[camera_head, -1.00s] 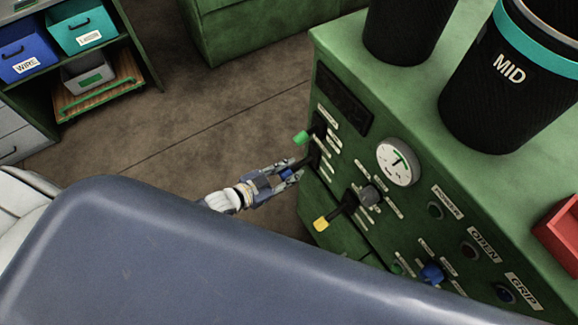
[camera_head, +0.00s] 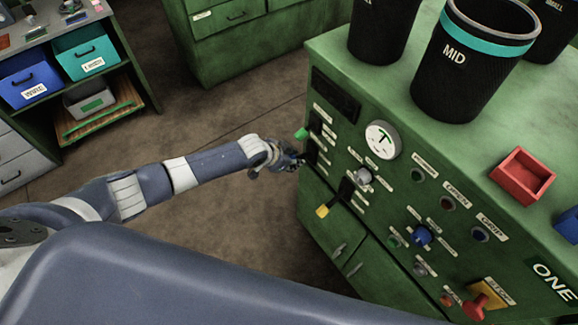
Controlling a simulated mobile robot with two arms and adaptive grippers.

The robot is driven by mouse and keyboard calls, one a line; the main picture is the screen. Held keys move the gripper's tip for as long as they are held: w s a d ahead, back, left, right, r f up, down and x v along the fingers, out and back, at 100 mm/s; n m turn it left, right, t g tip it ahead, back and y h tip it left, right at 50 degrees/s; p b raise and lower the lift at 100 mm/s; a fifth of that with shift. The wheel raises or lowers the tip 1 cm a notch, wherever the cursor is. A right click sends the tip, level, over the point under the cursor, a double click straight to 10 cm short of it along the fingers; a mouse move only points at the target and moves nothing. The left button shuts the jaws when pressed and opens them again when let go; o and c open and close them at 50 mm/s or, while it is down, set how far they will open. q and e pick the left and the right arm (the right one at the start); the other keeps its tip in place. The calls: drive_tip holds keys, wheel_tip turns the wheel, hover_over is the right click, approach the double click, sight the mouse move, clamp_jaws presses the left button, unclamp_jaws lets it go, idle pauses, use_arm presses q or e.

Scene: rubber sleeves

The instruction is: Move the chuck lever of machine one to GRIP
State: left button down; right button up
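Machine one (camera_head: 315,210) is the green cabinet on the right, marked ONE on its front panel. The panel carries a green-tipped lever (camera_head: 302,133) at upper left and a yellow-tipped lever (camera_head: 322,211) lower down. A dark slot with small labels lies between them. The labels are too small to read, so I cannot tell which lever is the chuck lever. My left gripper (camera_head: 287,160) is at the panel's left edge, just below the green tip, with something blue at its fingers. Whether the fingers are closed on it is not clear. My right gripper is out of view.
Black bins, one marked MID (camera_head: 455,75), and a red tray (camera_head: 522,176) stand on the machine top. The panel also has a dial (camera_head: 382,140), a blue knob (camera_head: 422,235) and a red stop control (camera_head: 482,303). A shelf with bins (camera_head: 88,48) stands at left; the floor between is clear.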

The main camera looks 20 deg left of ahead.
use_arm(q)
drive_tip(key=shift+w+d+r+g+y+p, duration=0.1)
drive_tip(key=shift+r+g+y+p, duration=0.25)
drive_tip(key=shift+g, duration=0.15)
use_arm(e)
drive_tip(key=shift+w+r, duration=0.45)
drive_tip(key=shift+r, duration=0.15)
use_arm(q)
drive_tip(key=shift+w, duration=0.1)
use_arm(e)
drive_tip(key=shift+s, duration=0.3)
use_arm(q)
drive_tip(key=c, duration=1.2)
unclamp_jaws()
drive_tip(key=shift+c, duration=0.2)
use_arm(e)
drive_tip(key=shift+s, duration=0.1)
use_arm(q)
drive_tip(key=shift+r, duration=0.1)
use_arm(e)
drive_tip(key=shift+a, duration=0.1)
use_arm(q)
drive_tip(key=v, duration=1.2)
drive_tip(key=shift+d, duration=0.1)
